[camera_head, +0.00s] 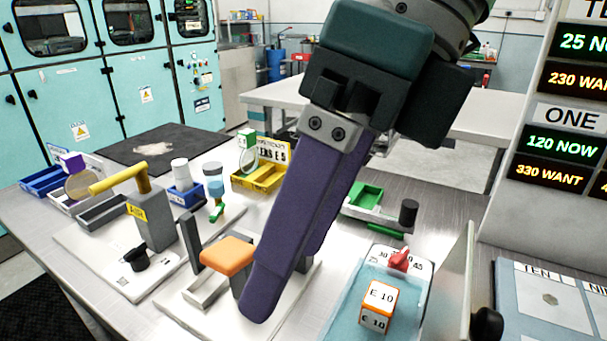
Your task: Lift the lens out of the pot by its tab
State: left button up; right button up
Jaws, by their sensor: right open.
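A white block with orange edges, marked E 10 (378,305), stands in or over a pale blue pot (345,322) at the front right. It looks like the lens's tab; the lens below it is hidden. My right gripper (281,288) comes down from the top with two long purple fingers. They look slightly apart and empty, left of the E 10 block and not touching it in the picture. The near finger covers part of the orange-topped station. My left gripper is not in view.
A dial with a red knob (400,259) sits behind the pot, and an upright panel (452,285) stands to its right. An orange pad (227,255), a yellow-handled press (119,179), a yellow tray (258,177) and a green tray (366,194) crowd the table.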

aim_at(382, 296)
jog(key=w+d+f+h, duration=0.1)
jog(key=d, duration=0.2)
jog(key=w+d+f+h+b, duration=0.1)
jog(key=w+d+h, duration=0.1)
jog(key=w+d+f+t+h, duration=0.1)
jog(key=d, duration=0.2)
jog(key=shift+w+d+f+m, duration=0.15)
jog(key=shift+w+d+m, duration=0.15)
jog(key=shift+m, duration=0.1)
notch_tip(382, 296, down, 3)
jog(key=shift+s+f, duration=0.15)
jog(key=shift+f, duration=0.05)
jog(key=f, duration=0.1)
jog(key=f+p, duration=0.1)
jog(key=f, duration=0.3)
jog(key=shift+s+a+f+p, duration=0.1)
jog(key=shift+a+p, duration=0.2)
jog(key=shift+f, duration=0.35)
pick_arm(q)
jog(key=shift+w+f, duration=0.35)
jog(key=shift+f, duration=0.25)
pick_arm(e)
jog(key=shift+c, duration=0.2)
jog(key=c, duration=0.9)
grip_shut()
